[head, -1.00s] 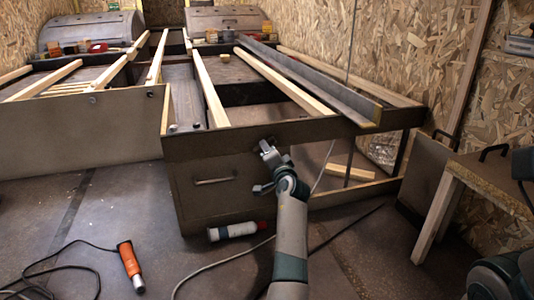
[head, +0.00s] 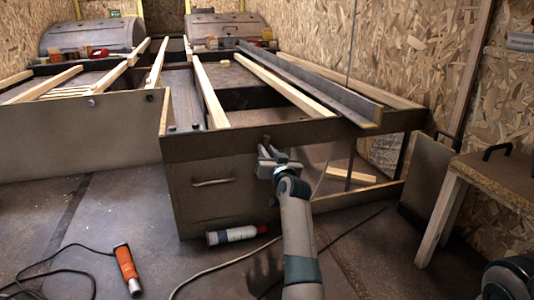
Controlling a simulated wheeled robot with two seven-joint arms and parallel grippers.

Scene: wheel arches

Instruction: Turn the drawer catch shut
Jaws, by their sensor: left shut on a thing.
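The drawer (head: 212,196) is in the brown cabinet under the front of the wooden frame, with its front flush and a bar handle (head: 212,182). The small dark drawer catch (head: 266,139) is at the rail, near the drawer's upper right corner. My left gripper (head: 265,160) is at this corner, just below the visible part of the catch, and its fingers are shut on it. The fingers hide the rest of the catch, so its exact angle is hard to tell. My right gripper is out of view.
A white and red bottle (head: 232,235) lies on the floor before the drawer. An orange corded tool (head: 127,268) lies further left, with cables across the floor. A wooden bench (head: 480,180) stands at the right. The floor at left is mostly clear.

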